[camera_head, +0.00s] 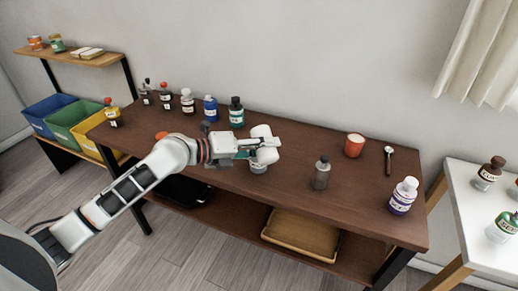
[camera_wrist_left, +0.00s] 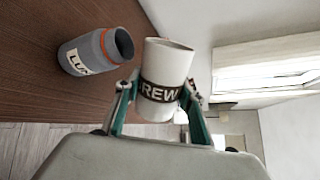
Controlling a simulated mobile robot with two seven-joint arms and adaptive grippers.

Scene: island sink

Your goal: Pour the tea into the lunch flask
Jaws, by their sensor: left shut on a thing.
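My left gripper (camera_head: 262,143) is shut on a white cup (camera_head: 262,131) with a black band lettered "REW". The cup also shows between the fingers in the left wrist view (camera_wrist_left: 172,64). It is tipped well over compared with the flask and held above the table. The grey lunch flask (camera_wrist_left: 88,52), with an orange ring and a "LU" label, stands upright and open on the wooden table, beside the cup and apart from it in the wrist view. In the head view the flask (camera_head: 258,168) is mostly hidden below the gripper. No liquid is visible. My right gripper is not in view.
Several bottles stand along the table's back left, including a teal one (camera_head: 236,112). The table's middle front is clear.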

